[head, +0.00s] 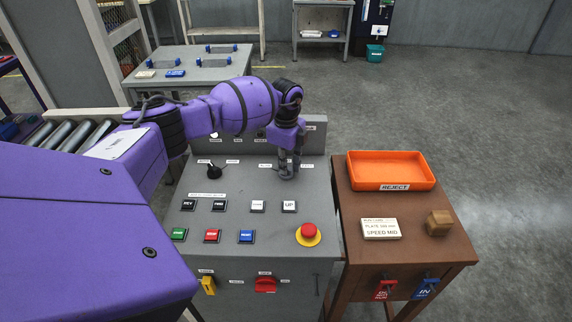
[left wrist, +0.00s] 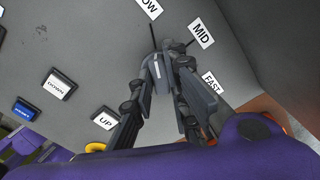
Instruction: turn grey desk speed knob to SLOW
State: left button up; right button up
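The grey desk (head: 266,212) has a speed knob at its upper right. In the head view my left gripper (head: 287,172) reaches down over the knob and mostly hides it. In the left wrist view the grey knob (left wrist: 158,70) lies between the fingertips of my left gripper (left wrist: 163,72), with no clear gap on either side. Its white mark points roughly toward the tick by the partly cut-off SLOW label (left wrist: 149,7). The MID label (left wrist: 201,33) and the FAST label (left wrist: 212,83) are to the right. My right gripper is not in view.
A black knob (head: 214,171) stands left on the same desk. Several push buttons and a red emergency stop (head: 309,231) are nearer the front. A brown table (head: 408,262) on the right holds an orange reject tray (head: 391,185), a SPEED MID card (head: 381,229) and a wooden block (head: 438,222).

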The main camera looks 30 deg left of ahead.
pick_arm(q)
jog(key=o, duration=0.4)
jog(key=shift+c, duration=0.2)
notch_tip(320, 180, up, 12)
dwell(0.7)
